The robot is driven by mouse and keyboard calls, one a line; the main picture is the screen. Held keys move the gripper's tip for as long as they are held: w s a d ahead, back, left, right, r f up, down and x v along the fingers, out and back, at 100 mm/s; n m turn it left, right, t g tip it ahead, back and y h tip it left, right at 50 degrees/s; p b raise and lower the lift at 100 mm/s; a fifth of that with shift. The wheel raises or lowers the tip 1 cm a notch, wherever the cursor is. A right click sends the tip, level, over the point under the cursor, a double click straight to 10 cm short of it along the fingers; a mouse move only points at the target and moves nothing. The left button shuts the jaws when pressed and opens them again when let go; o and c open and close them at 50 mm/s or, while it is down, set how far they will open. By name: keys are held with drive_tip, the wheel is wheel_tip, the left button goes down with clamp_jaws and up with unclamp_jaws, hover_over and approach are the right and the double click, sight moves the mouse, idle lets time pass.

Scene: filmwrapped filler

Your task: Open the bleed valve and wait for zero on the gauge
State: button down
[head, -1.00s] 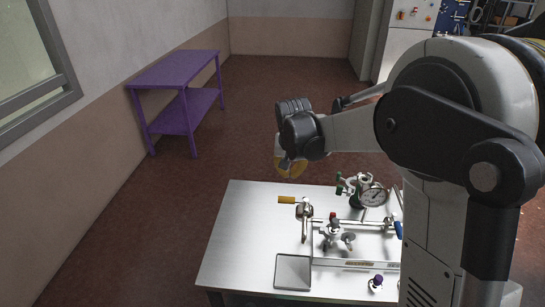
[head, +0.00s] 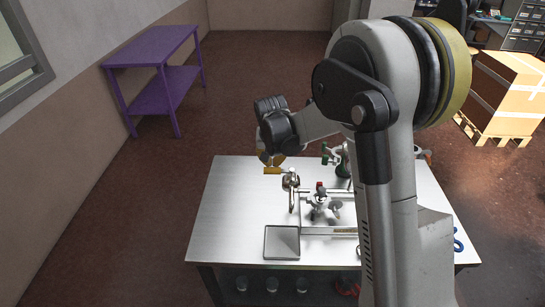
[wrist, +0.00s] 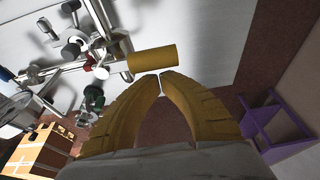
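A pipe assembly with valves (head: 318,208) stands on a steel table. A red knob (head: 319,184) and a green knob (head: 325,160) sit farther along. I cannot tell which valve is the bleed valve. The gauge face is not readable; my arm covers its place in the head view. My gripper (wrist: 160,75) has yellow curved fingers, tips together and empty. The tips appear just beside the yellow handle; contact cannot be told.
The steel table (head: 225,215) is bare on its left side. A square grey plate (head: 282,242) lies at its front. Several clear jars stand beneath the table. A purple shelf table (head: 150,50) is at the left wall. A carton on a pallet (head: 508,90) stands at right.

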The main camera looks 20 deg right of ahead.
sight(270, 173)
drive_tip(key=shift+s+a, duration=0.1)
drive_tip(key=shift+s, duration=0.1)
drive_tip(key=shift+s+a+n+y, duration=0.3)
drive_tip(key=shift+s+n, duration=0.05)
drive_tip(key=shift+n, duration=0.45)
drive_tip(key=shift+s+a+n+y+b, duration=0.35)
drive_tip(key=shift+s+n, duration=0.25)
drive_tip(key=shift+n, duration=0.5)
drive_tip(key=s+n, duration=0.1)
drive_tip(key=s+n+y, duration=0.1)
drive_tip(key=n, duration=0.1)
drive_tip(key=shift+s+a+n, duration=0.1)
drive_tip(key=shift+a+n, duration=0.2)
drive_tip(key=s+d+n+g+y+b, duration=0.1)
drive_tip(key=s+d+n+g+y, duration=0.1)
drive_tip(key=s+n, duration=0.4)
drive_tip(key=shift+n, duration=1.7)
drive_tip(key=shift+d, duration=0.15)
